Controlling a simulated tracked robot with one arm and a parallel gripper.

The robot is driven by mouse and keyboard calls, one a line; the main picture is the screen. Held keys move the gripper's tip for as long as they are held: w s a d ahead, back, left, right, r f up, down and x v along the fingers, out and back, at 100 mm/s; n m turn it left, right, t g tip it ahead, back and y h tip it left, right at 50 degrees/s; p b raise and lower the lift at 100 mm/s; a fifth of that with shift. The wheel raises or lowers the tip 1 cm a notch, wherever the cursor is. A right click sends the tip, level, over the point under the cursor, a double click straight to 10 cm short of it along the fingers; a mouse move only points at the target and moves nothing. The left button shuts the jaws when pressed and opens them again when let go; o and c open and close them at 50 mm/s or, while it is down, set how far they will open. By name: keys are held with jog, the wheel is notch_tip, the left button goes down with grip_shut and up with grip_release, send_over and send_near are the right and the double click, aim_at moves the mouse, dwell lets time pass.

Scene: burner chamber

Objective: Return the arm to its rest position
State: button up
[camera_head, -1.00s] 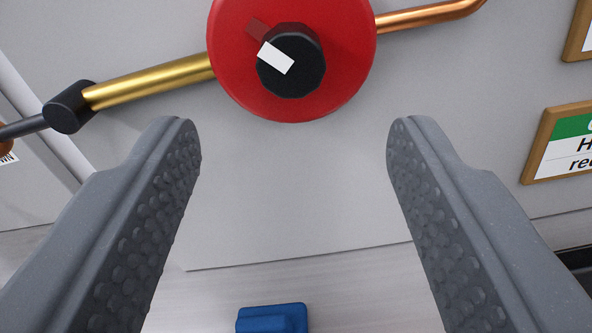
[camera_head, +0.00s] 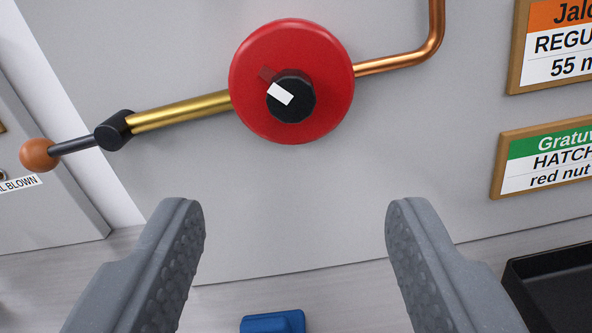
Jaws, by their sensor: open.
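My gripper (camera_head: 295,225) is open, with its two grey fingers wide apart and nothing between them. It is in front of a grey panel (camera_head: 330,200), below a red disc (camera_head: 255,65) with a black knob (camera_head: 292,108) at its middle. The knob has a white mark that slants down to the right. The fingers are apart from the disc in the picture. The rest of my arm is not in view.
A brass pipe (camera_head: 180,111) runs left from the disc to a black joint and a lever with an orange-brown ball (camera_head: 38,154). A copper pipe (camera_head: 400,62) bends up at right. Signs (camera_head: 545,160) hang at right. A black tray (camera_head: 560,290) and a blue object (camera_head: 273,322) lie low.

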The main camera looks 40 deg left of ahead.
jog(key=s+d+r+m+h+b, duration=0.15)
jog(key=d+r+h, duration=0.35)
jog(key=r, duration=0.5)
jog(key=d+r+h+b, duration=0.2)
jog(key=d+r, duration=0.5)
jog(key=r, duration=0.4)
jog(key=s+d+r+m+h+b, duration=0.1)
jog(key=s+r, duration=0.7)
jog(key=s, duration=0.2)
jog(key=s+d+r+m+h+b, duration=0.1)
jog(key=s+r+b, duration=0.1)
jog(key=s+r, duration=0.6)
jog(key=v, duration=0.3)
jog(key=shift+f, duration=0.15)
